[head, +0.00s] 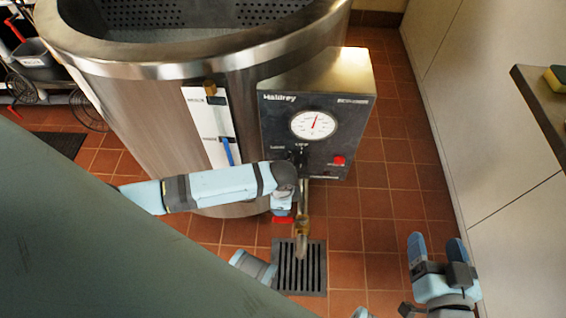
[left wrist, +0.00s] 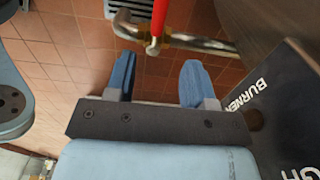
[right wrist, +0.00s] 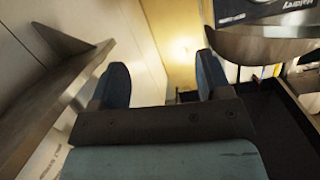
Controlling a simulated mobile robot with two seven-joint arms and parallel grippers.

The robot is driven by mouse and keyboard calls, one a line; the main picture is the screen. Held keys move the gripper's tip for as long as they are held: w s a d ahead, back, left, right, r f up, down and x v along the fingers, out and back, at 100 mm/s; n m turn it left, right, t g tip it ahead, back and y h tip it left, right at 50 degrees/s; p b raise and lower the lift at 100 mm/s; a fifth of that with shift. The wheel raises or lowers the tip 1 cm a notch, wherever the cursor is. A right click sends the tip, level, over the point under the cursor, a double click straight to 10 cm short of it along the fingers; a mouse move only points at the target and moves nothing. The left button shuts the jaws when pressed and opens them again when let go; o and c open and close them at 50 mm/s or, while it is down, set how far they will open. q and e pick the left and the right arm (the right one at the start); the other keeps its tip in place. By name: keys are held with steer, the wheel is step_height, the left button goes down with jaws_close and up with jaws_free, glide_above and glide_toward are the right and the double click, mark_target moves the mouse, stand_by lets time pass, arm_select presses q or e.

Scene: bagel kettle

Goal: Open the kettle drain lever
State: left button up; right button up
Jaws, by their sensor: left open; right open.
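The steel kettle (head: 205,100) stands at the upper left in the head view. Its drain pipe (head: 302,235) hangs over the floor grate. The red drain lever (head: 283,219) shows just below my left arm, partly hidden; in the left wrist view the red lever (left wrist: 160,20) stands in front of a metal pipe (left wrist: 190,42). My left gripper (left wrist: 158,75) is open and empty, with the lever beyond its fingertips and roughly between them. Its fingers are not clear in the head view. My right gripper (head: 437,245) is open and empty at the lower right, away from the kettle.
A control box (head: 318,120) with a dial and red button is fixed to the kettle's side. A floor grate (head: 300,268) lies below the pipe. A shelf (head: 545,105) with a sponge (head: 556,78) juts from the right. Tiled floor (head: 375,225) between is clear.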

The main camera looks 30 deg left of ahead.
mark_target(282, 220)
arm_select(q)
step_height(282, 220, down, 11)
steer(key=b, duration=0.4)
steer(key=shift+r, duration=0.2)
steer(key=shift+f+b, duration=0.35)
steer(key=shift+f, duration=0.45)
arm_select(e)
step_height(282, 220, up, 6)
steer(key=a+t+y, duration=0.2)
steer(key=t+y, duration=0.1)
steer(key=shift+a+r, duration=0.2)
steer(key=shift+a, duration=0.2)
steer(key=shift+w, duration=0.1)
arm_select(q)
jaws_close()
